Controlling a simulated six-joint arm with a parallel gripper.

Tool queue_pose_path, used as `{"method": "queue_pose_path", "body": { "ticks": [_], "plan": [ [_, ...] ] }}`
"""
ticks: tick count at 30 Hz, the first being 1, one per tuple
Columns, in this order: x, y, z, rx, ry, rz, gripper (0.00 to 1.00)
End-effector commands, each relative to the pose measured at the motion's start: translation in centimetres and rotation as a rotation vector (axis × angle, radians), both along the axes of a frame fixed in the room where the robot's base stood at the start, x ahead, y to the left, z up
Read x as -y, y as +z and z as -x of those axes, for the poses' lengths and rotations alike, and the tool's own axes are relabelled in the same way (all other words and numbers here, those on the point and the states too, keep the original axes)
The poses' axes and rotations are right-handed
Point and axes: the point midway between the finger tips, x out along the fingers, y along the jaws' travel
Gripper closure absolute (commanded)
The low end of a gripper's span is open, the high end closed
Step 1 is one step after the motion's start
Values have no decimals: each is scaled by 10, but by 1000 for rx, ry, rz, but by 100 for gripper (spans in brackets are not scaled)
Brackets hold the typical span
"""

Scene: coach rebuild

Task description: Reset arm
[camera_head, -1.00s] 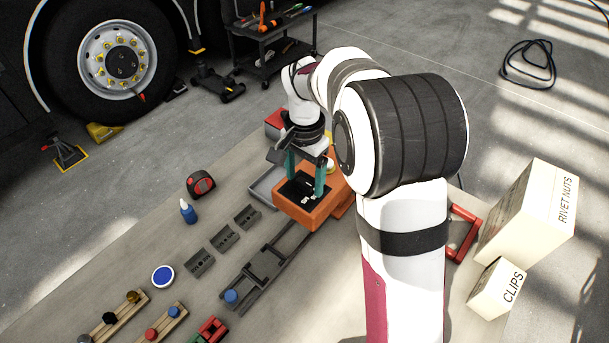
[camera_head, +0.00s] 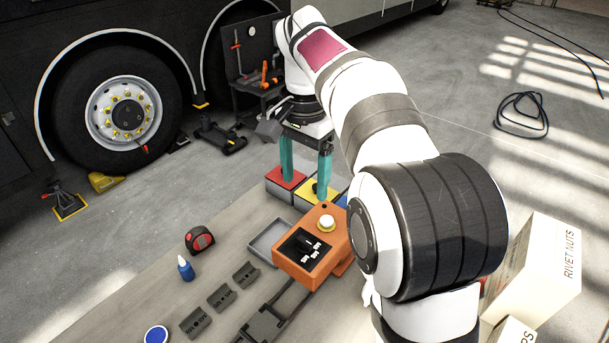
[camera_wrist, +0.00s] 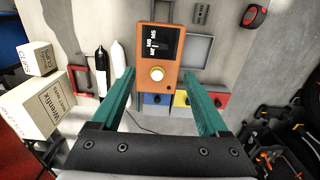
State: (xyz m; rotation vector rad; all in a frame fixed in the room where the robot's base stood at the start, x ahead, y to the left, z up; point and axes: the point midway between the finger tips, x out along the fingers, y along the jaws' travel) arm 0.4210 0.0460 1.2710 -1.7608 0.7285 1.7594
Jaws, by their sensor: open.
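My gripper (camera_head: 305,180) has two teal fingers and is open, with nothing between them. In the head view it hangs above the back of the table, over the red bin (camera_head: 286,180) and yellow bin (camera_head: 312,192). In the wrist view the gripper (camera_wrist: 163,75) shows its fingers spread, with the orange device (camera_wrist: 174,82) ahead between and beyond them. The orange device also shows in the head view (camera_head: 296,262), with a dark screen and a pale round knob, sitting on the table in front of the bins.
A grey tray (camera_head: 266,236) lies left of the device. A tape measure (camera_head: 199,239), blue bottle (camera_head: 185,268) and several dark grey blocks (camera_head: 221,297) lie on the left. White boxes (camera_head: 543,265) stand at the right.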

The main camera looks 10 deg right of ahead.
Motion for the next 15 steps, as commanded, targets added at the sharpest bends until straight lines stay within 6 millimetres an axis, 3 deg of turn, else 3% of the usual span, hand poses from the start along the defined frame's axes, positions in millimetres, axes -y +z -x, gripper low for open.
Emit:
{"method": "queue_pose_path", "body": {
  "ticks": [11,13,15],
  "plan": [
    [0,0,0,0,0,0,22],
    [2,1,9,-2,12,-5,22],
    [7,3,38,-6,49,-20,22]
  ]
}}
